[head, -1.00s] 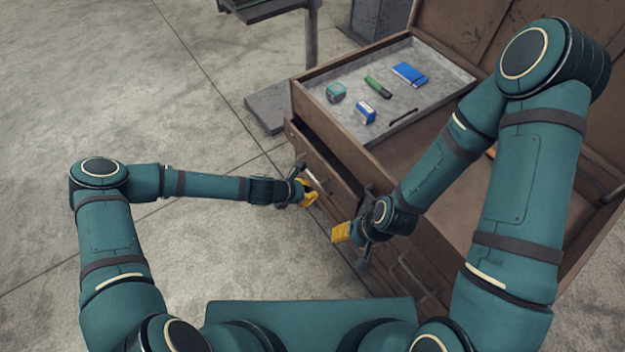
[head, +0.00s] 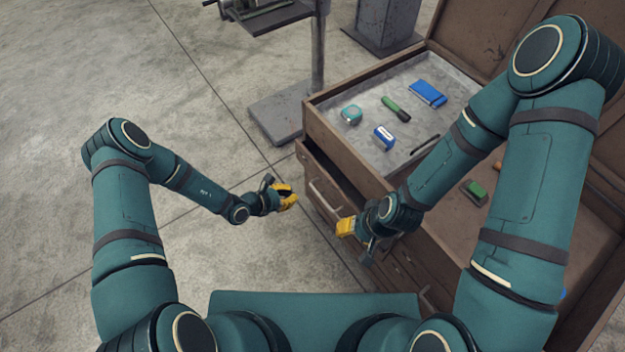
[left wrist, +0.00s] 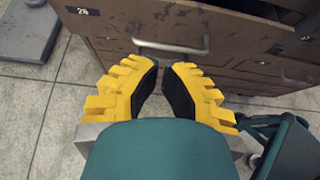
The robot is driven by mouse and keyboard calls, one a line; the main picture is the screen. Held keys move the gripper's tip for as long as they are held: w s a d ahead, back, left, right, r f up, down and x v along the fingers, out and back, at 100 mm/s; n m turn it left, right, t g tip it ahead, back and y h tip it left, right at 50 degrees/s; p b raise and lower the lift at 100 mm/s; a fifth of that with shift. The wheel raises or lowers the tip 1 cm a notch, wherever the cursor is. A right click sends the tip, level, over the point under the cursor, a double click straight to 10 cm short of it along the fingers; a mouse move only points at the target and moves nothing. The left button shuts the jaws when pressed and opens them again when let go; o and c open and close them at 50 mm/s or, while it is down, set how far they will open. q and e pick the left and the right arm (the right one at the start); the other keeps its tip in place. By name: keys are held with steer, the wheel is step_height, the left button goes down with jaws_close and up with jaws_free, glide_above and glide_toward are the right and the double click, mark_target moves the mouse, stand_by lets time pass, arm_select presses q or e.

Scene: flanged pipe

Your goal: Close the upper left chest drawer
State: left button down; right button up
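The upper left drawer (head: 322,190) of the brown wooden chest stands partly pulled out, with a dark gap showing behind its front. Its metal bar handle also shows in the left wrist view (left wrist: 171,47). My left gripper (head: 293,197) is in front of the drawer, a little left of the handle and apart from it. In the left wrist view its yellow fingers (left wrist: 160,65) have a narrow empty gap between them. My right gripper (head: 343,228) is near the chest front, right of and below that drawer's handle; its finger gap is not clear.
A grey tray (head: 370,88) on the chest top holds a teal tape measure (head: 351,114), a green marker-like item (head: 396,109) and blue items. A grey stand (head: 290,112) is behind the chest's left end. Open concrete floor lies left.

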mark_target(330, 176)
arm_select(q)
steer(key=b+x, duration=0.1)
steer(key=x, duration=0.3)
steer(key=b+x, duration=0.1)
steer(key=x, duration=0.3)
steer(key=r+b+x, duration=0.1)
steer(key=x, duration=0.3)
steer(key=shift+w+d, duration=0.15)
steer(key=shift+d, duration=0.15)
steer(key=shift+w+d+r, duration=0.1)
steer(key=shift+w+d, duration=0.3)
steer(key=shift+d, duration=0.15)
steer(key=w+d, duration=0.1)
steer(key=d, duration=0.1)
steer(key=w+d, duration=0.2)
steer(key=shift+w+d+b, duration=0.1)
steer(key=shift+d+b, duration=0.15)
steer(key=shift+b, duration=0.1)
steer(key=shift+r, duration=0.1)
